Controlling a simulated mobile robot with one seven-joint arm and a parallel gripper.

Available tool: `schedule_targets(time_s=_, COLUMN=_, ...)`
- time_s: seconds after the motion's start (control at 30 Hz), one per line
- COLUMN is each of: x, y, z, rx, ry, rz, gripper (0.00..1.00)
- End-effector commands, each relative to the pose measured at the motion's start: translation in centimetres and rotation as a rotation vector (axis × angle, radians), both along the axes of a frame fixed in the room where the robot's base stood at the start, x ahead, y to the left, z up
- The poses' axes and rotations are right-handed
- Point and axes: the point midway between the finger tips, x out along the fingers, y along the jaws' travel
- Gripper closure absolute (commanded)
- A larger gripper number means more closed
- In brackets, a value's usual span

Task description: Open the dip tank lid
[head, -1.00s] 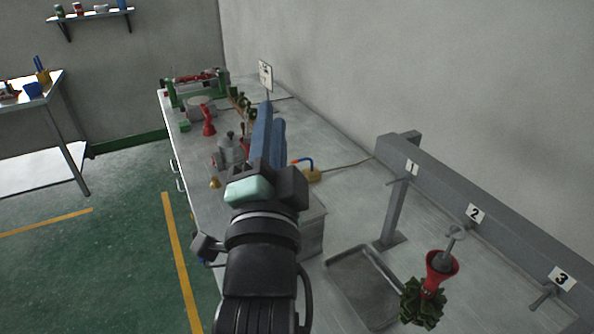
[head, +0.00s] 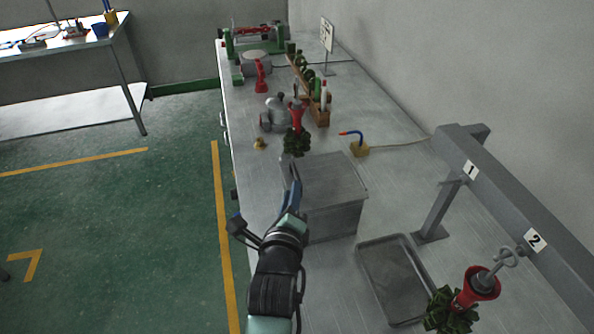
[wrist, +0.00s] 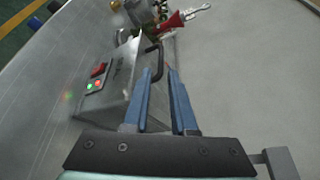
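The dip tank (head: 332,212) is a grey metal box on the bench. Its flat lid (head: 325,175) looks closed in the head view. In the wrist view the tank (wrist: 118,85) shows a red switch, small lit lamps and a dark bar handle (wrist: 158,62). My gripper (head: 293,185) is at the tank's left side, as seen in the head view. In the wrist view my gripper's blue fingers (wrist: 160,72) are apart with nothing between them. Their tips are close to the handle; I cannot tell whether they touch it.
A shallow tray (head: 392,280) lies in front of the tank. A grey rail (head: 505,190) with numbered hooks runs at the right, with a red-and-green wax tree (head: 465,300) hanging there.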

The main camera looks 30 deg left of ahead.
Motion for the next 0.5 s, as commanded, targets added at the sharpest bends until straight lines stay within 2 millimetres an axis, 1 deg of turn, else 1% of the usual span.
schedule_targets(time_s=0.03, x=0.8, y=0.4, z=0.0, rx=0.0, ry=0.0, rz=0.0, gripper=0.75)
schedule_targets(time_s=0.2, x=3.2, y=1.6, z=-0.6, rx=0.0, ry=-0.001, rz=-0.001, gripper=0.75)
schedule_targets(time_s=0.4, x=5.5, y=2.9, z=-1.2, rx=0.0, ry=0.0, rz=0.0, gripper=0.75)
schedule_targets(time_s=0.5, x=6.3, y=3.3, z=-1.5, rx=-0.001, ry=-0.001, rz=0.0, gripper=0.75)
